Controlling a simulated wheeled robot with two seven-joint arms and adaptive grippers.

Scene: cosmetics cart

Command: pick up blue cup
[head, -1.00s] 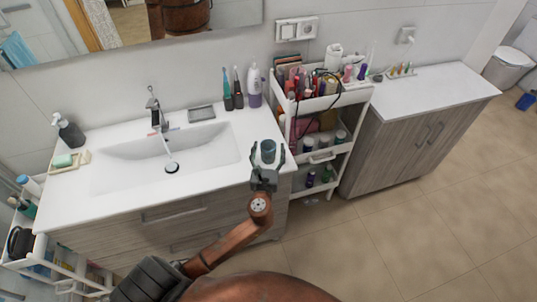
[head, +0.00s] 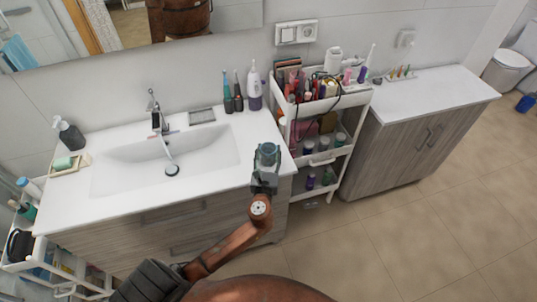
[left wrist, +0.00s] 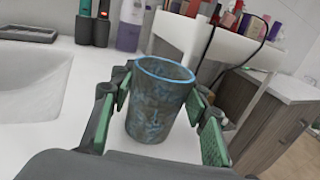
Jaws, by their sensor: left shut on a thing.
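The blue cup (head: 267,153) stands upright near the front right corner of the white sink counter. In the left wrist view the cup (left wrist: 158,105) is grey-blue and mottled with a brighter blue rim. My left gripper (head: 266,164) reaches it from the front. Its green-padded fingers lie on both sides of the cup, and it is shut on the cup. In the left wrist view the left gripper (left wrist: 160,112) also shows, with the cup between its fingers. The cup's base is partly hidden in the head view. My right gripper is not in view.
A white cart (head: 318,163) full of cosmetics stands just right of the counter. Toothbrushes and a purple-white bottle (head: 254,88) stand behind the cup. The sink basin (head: 205,148) is to the left. The floor at the right is open.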

